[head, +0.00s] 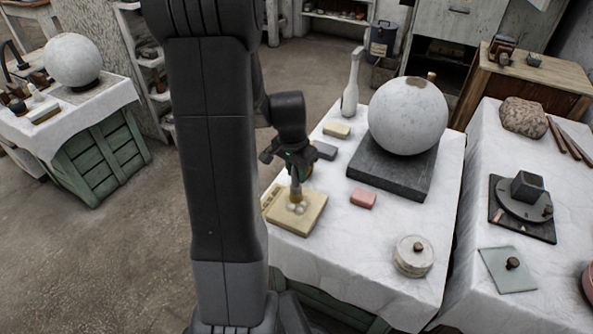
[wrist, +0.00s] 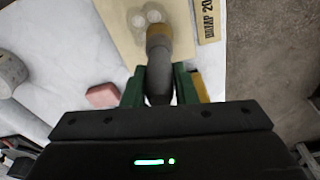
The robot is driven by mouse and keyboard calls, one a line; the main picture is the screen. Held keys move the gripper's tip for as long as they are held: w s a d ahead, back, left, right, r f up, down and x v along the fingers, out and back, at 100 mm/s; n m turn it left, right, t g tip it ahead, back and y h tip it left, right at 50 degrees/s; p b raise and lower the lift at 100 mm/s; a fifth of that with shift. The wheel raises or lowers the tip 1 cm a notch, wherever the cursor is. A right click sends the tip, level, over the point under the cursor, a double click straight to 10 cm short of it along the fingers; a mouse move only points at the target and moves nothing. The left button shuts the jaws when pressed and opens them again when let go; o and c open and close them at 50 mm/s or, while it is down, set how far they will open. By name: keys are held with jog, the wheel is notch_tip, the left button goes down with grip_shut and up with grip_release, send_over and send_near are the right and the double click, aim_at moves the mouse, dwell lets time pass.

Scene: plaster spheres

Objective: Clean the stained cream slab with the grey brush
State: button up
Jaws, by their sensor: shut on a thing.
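The cream slab (head: 312,213) lies flat at the near left corner of the cloth-covered middle table. Several pale round blotches show on its top. My gripper (head: 296,163) is above the slab, pointing down. It is shut on the grey brush (head: 296,185), which stands roughly upright with its lower end at the blotches. In the wrist view the brush (wrist: 158,70) sits between the green fingers of my gripper (wrist: 160,88), its tan end towards the slab (wrist: 118,30). I cannot tell whether the bristles touch the slab.
A pink block (head: 363,199), a grey block (head: 325,150) and a cream block (head: 337,129) lie near the slab. A plaster sphere (head: 408,117) rests on a dark base (head: 390,171).

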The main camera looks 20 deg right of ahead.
jog(key=shift+f+b, duration=0.45)
jog(key=shift+f, duration=0.15)
jog(key=shift+s+a, duration=0.5)
jog(key=shift+a, duration=0.1)
jog(key=shift+w+d+r, duration=0.15)
jog(key=shift+w+d, duration=0.3)
jog(key=shift+d, duration=0.1)
jog(key=shift+w+d, duration=0.55)
jog(key=shift+d, duration=0.1)
